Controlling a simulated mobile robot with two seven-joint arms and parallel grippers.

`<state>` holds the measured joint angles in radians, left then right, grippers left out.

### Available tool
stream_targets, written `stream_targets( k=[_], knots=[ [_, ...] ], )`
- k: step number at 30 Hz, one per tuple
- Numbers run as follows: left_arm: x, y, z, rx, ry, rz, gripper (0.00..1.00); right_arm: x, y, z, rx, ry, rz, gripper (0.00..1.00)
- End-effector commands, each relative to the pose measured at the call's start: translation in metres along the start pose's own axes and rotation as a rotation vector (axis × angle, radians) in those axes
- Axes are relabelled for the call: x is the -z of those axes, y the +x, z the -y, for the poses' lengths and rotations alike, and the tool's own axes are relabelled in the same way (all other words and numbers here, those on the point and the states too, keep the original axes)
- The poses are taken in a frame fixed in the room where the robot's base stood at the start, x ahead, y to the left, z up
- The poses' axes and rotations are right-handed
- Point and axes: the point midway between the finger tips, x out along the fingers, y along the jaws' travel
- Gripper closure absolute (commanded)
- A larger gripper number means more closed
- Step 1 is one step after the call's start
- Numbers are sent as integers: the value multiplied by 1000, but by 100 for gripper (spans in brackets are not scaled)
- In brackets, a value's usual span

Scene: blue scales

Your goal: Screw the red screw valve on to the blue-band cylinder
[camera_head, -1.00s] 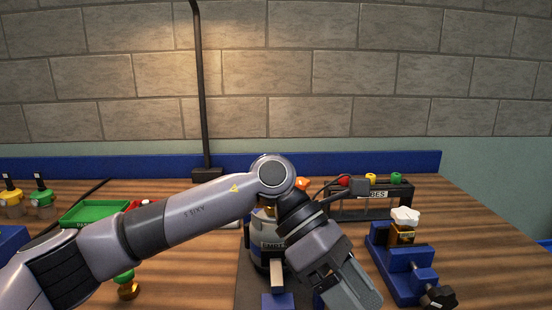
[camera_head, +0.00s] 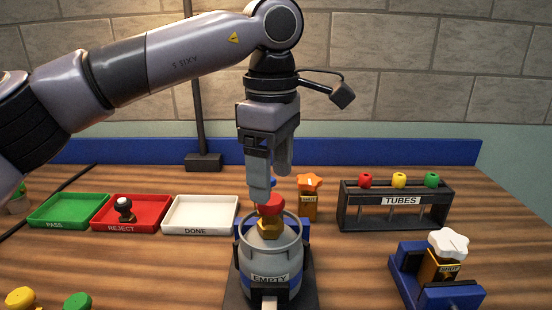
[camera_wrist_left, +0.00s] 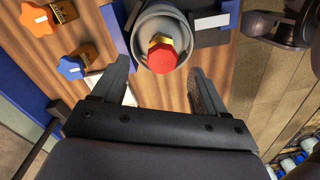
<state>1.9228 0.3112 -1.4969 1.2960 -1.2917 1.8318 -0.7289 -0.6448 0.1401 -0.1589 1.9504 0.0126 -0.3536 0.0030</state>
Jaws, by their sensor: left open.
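The grey cylinder (camera_head: 270,242) with a blue band and an "EMPTY" label stands upright at front centre. The red screw valve (camera_head: 271,205), with a brass body (camera_head: 269,227), is at the top of the cylinder; I cannot tell how far it is threaded. My left gripper (camera_head: 271,182) points down just above the valve, open and empty. In the left wrist view the red cap (camera_wrist_left: 162,60) lies between the lines of the two spread fingers (camera_wrist_left: 160,70), apart from both. My right gripper is not in view.
An orange-topped valve (camera_head: 309,183) stands behind the cylinder, with a blue-topped one (camera_wrist_left: 70,67) beside it. A "TUBES" rack (camera_head: 400,212) and a blue vise (camera_head: 440,296) holding a white-knobbed brass piece (camera_head: 448,243) are right. Green, red (camera_head: 150,222) and white trays are left.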

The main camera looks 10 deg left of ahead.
Motion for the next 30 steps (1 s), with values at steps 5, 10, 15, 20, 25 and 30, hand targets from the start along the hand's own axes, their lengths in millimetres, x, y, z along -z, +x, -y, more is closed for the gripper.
stream_targets(
  k=[5, 10, 15, 20, 25, 30],
  knots=[
    [0, 25, 1, 4, 1, 1, 27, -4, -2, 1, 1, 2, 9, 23],
    [0, 49, 0, 3, 0, 1, 27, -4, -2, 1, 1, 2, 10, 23],
    [-1, 64, 0, 2, 0, 2, 27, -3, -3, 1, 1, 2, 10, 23],
    [-1, 68, 0, 1, 0, 2, 27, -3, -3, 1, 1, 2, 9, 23],
    [-1, 68, 0, 1, 0, 2, 27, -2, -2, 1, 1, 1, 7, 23],
    [-1, 67, 0, 1, 0, 2, 82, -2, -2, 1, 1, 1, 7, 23]
  ],
)
